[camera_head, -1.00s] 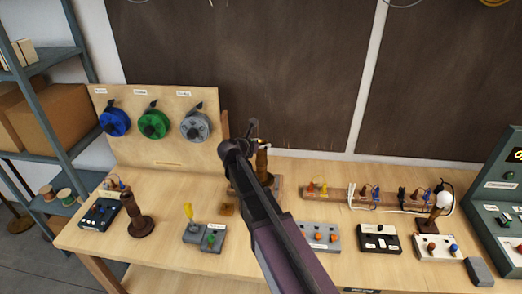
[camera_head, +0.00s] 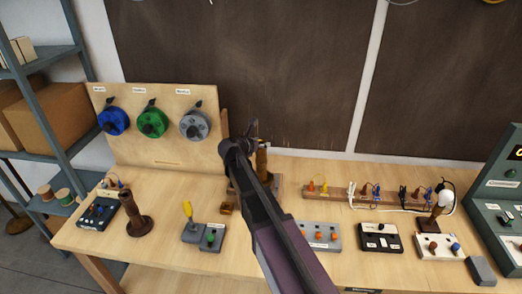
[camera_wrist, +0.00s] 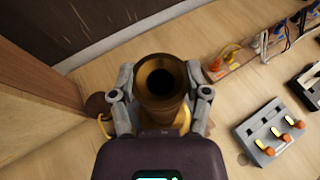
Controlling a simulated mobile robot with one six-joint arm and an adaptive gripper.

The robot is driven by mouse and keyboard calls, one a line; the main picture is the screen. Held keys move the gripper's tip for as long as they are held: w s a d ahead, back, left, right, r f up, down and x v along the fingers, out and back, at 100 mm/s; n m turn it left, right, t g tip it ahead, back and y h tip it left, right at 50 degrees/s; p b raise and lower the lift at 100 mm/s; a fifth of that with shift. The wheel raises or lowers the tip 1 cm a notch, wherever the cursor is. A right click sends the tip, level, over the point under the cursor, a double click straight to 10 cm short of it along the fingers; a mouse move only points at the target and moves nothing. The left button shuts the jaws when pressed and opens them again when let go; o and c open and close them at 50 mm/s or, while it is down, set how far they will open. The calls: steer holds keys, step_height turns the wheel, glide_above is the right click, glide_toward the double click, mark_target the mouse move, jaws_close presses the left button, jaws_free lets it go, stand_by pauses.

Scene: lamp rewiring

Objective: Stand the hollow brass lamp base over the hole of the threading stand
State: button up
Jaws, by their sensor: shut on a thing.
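The hollow brass lamp base (camera_wrist: 162,85) is upright between the fingers of my gripper (camera_wrist: 162,98), which is shut on it. In the wrist view I look down into its dark open top. In the head view the lamp base (camera_head: 262,161) shows just right of my gripper (camera_head: 254,134), above a low wooden block (camera_head: 278,184) that looks like the threading stand. My arm covers much of that block. The hole and the lamp base's foot are hidden, so I cannot tell whether they touch or line up.
A dark brown lamp column (camera_head: 138,221) stands at the left. A spool board (camera_head: 160,150) rises behind. A switch box (camera_head: 205,234), an orange-button box (camera_head: 320,236) and a cabled wooden rail (camera_head: 340,193) surround the stand. A bulb lamp (camera_head: 437,222) stands at the right.

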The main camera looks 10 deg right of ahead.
steer(key=shift+f+b, duration=0.8)
steer(key=shift+f, duration=0.3)
steer(key=o, duration=1.3)
steer(key=p+v, duration=0.4)
steer(key=v, duration=0.8)
steer(key=shift+r+p, duration=0.2)
steer(key=shift+p, duration=0.1)
